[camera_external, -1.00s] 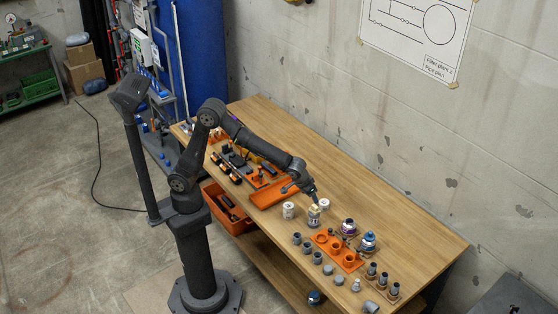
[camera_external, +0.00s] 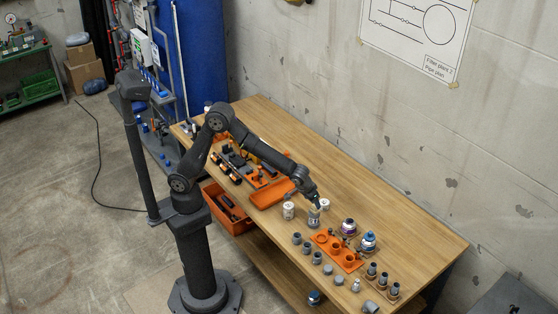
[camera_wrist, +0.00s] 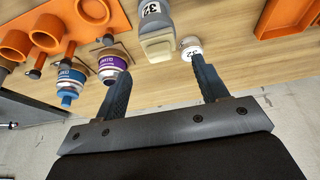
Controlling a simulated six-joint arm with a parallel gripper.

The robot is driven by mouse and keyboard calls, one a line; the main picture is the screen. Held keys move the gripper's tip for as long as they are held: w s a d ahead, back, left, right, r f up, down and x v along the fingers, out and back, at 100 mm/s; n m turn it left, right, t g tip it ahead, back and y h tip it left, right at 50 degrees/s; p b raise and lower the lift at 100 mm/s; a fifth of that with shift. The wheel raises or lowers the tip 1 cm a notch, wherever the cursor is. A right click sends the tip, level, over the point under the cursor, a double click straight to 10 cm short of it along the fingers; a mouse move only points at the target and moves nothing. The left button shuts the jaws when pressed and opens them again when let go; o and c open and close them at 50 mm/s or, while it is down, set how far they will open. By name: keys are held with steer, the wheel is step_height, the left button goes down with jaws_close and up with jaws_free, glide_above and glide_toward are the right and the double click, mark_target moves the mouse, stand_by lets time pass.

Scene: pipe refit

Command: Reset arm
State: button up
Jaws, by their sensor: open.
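My gripper (camera_external: 317,204) is above the wooden workbench (camera_external: 400,229), over a grey and cream fitting marked 32 (camera_external: 313,219). In the wrist view the two dark fingers of my gripper (camera_wrist: 160,85) are apart with nothing between them. The 32 fitting (camera_wrist: 156,35) stands ahead of the fingertips in that view, apart from them. A small white piece (camera_wrist: 191,48) is near the right finger. Whether a finger touches it I cannot tell.
Several grey fittings (camera_external: 307,248) stand on the near side. An orange tray (camera_external: 272,193) lies left of my gripper. The bench's far right is clear.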

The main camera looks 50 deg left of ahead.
mark_target(314, 206)
steer(key=x, duration=0.5)
steer(key=shift+f, duration=0.15)
steer(key=shift+w, duration=0.2)
steer(key=shift+r, duration=1.65)
steer(key=shift+f, duration=0.1)
